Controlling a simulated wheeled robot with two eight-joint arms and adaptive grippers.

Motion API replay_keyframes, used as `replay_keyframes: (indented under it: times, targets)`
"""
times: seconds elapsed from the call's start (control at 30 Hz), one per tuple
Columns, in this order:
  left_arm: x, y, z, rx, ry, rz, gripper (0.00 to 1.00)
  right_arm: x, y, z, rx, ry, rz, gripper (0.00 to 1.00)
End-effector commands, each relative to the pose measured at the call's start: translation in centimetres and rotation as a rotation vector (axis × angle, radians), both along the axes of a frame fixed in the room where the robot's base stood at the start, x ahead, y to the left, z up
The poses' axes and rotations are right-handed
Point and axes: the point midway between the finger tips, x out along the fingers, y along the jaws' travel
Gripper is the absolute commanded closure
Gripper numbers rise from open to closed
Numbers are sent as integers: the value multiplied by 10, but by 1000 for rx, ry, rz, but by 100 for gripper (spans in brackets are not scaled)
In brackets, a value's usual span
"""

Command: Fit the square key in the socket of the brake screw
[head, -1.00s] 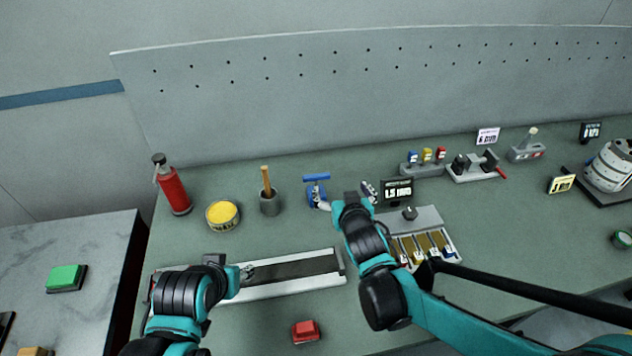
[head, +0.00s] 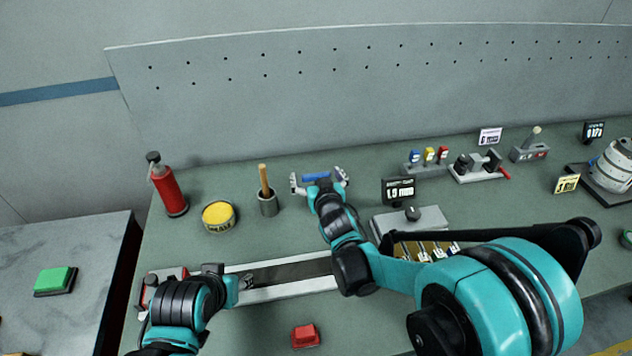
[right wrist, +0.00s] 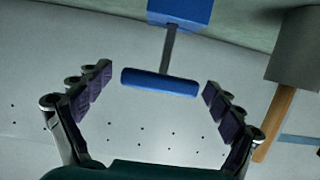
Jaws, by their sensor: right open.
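The square key, a T-shaped tool with a blue crossbar handle (head: 316,177), stands on its blue holder at the back of the bench. In the right wrist view its blue crossbar (right wrist: 160,83) lies between the fingers, with the grey shaft running to the blue holder (right wrist: 182,11). My right gripper (head: 320,181) is open, with a finger on either side of the handle and a gap to each. My left gripper (head: 243,283) is low at the left end of a long rail; its fingers are too small to judge. I cannot make out the brake screw's socket.
A grey unit with a black knob (head: 413,214) stands right of my right forearm, below a 1.5 mm display (head: 398,190). A pot with a wooden handle (head: 268,205), a yellow tin (head: 218,216) and a red bottle (head: 172,190) stand left. A red button (head: 305,335) is in front.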

Motion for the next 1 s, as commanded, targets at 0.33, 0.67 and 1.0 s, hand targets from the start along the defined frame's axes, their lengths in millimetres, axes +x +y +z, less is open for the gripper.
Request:
replay_keyframes:
  times: [0.33,0.67,1.0]
  targets:
    - [0,0,1,0,0,0,56,-1,0,1,0,0,0,61]
    - [0,0,2,0,0,0,56,-1,0,2,1,1,0,62]
    - [0,0,23,0,0,0,56,-1,0,41,1,0,0,62]
